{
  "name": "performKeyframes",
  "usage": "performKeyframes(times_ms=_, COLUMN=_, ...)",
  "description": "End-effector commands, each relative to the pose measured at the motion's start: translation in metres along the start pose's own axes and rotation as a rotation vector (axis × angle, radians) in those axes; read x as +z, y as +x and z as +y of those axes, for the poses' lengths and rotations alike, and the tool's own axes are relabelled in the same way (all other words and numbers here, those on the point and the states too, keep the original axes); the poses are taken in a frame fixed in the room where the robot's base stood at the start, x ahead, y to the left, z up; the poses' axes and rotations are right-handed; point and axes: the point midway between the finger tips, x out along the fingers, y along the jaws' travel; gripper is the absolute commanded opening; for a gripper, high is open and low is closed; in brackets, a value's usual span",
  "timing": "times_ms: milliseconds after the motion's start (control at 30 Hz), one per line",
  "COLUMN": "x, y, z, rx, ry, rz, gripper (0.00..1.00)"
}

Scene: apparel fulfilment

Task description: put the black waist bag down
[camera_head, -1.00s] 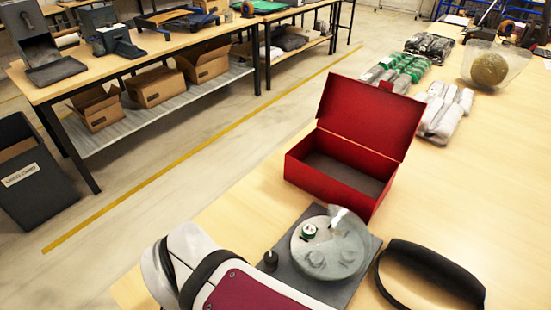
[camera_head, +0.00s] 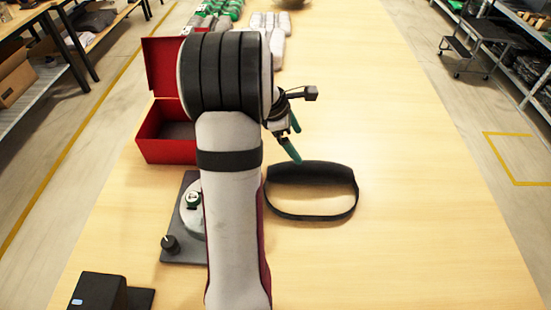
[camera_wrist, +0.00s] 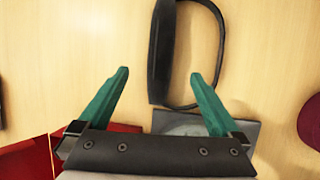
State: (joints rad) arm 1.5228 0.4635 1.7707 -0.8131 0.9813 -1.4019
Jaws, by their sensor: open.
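The black waist bag (camera_head: 311,174) lies on the wooden table, to the right of my arm in the head view. Its strap forms a loop toward the near side. In the wrist view the bag (camera_wrist: 162,50) is upright in the picture, beyond and between the fingertips, with its strap loop to the right. My gripper (camera_wrist: 160,75) has two green fingers spread wide with nothing between them. In the head view my gripper (camera_head: 293,140) is just beyond the bag, partly hidden by my arm. I cannot tell its exact height above the table.
An open red box (camera_head: 170,135) stands left of my arm. A grey plate with a round clear-topped device (camera_head: 190,200) is partly hidden behind my arm. A black device (camera_head: 100,290) sits at the near left. The table's right side is clear.

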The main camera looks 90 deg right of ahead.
Motion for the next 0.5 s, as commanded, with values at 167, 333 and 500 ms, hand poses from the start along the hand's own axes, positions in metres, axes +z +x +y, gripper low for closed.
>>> performKeyframes(times_ms=167, x=-0.001, y=0.048, z=-0.003, rx=-0.009, ry=0.0, rz=0.001, gripper=0.99)
performKeyframes(times_ms=333, x=-0.001, y=0.088, z=-0.002, rx=-0.006, ry=0.002, rz=0.002, gripper=0.99)
performKeyframes(times_ms=500, x=-0.003, y=0.111, z=-0.003, rx=-0.005, ry=0.002, rz=0.002, gripper=0.99)
